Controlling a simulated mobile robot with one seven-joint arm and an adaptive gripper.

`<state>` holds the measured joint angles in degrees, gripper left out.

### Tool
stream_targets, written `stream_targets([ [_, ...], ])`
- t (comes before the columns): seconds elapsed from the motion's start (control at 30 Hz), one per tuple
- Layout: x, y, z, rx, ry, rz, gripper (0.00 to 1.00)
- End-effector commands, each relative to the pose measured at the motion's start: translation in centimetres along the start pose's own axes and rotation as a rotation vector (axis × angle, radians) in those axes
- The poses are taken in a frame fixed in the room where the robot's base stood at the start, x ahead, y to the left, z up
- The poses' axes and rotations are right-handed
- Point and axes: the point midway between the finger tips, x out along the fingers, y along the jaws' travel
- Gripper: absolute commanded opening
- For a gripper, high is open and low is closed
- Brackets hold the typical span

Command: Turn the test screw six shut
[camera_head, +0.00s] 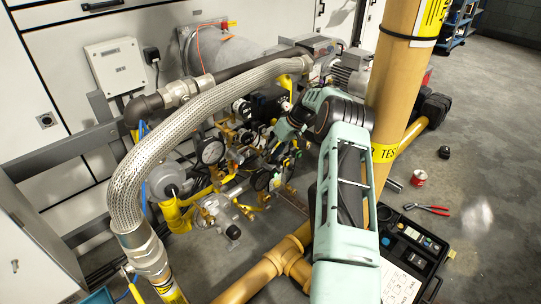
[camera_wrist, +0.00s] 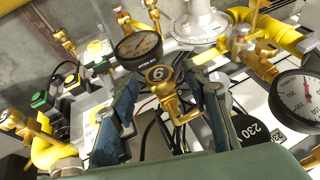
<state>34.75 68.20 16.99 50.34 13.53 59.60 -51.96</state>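In the wrist view, the brass test screw (camera_wrist: 178,105) has a dark round tag (camera_wrist: 158,74) with a figure I read as 6. A brass arm sticks out to its lower right. My gripper (camera_wrist: 163,90) shows there as two blue-grey fingers, spread apart, one on each side of the tag and screw. I see no clear contact between fingers and brass. In the head view, my gripper (camera_head: 287,133) reaches left into the crowded valves and gauges; the screw cannot be made out there.
A pressure gauge (camera_wrist: 138,46) sits just behind the tag, and a larger gauge (camera_wrist: 298,97) stands at right. Yellow pipe (camera_wrist: 284,35) and other brass fittings crowd around. In the head view, a braided hose (camera_head: 165,135) arches at left and a thick yellow pipe (camera_head: 396,75) stands right of my arm.

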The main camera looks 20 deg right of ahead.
Motion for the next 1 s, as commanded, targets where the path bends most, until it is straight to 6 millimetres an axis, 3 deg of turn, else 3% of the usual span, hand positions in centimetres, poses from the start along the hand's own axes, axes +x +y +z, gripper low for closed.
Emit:
stream_targets([
  [0.27, -0.8, -0.2, -0.4, -0.002, 0.002, 0.002, 0.43],
  [0.7, -7.6, -2.4, -3.2, -0.001, 0.002, 0.002, 0.43],
  [1.0, -8.9, -2.9, -3.7, 0.0, 0.0, 0.0, 0.43],
])
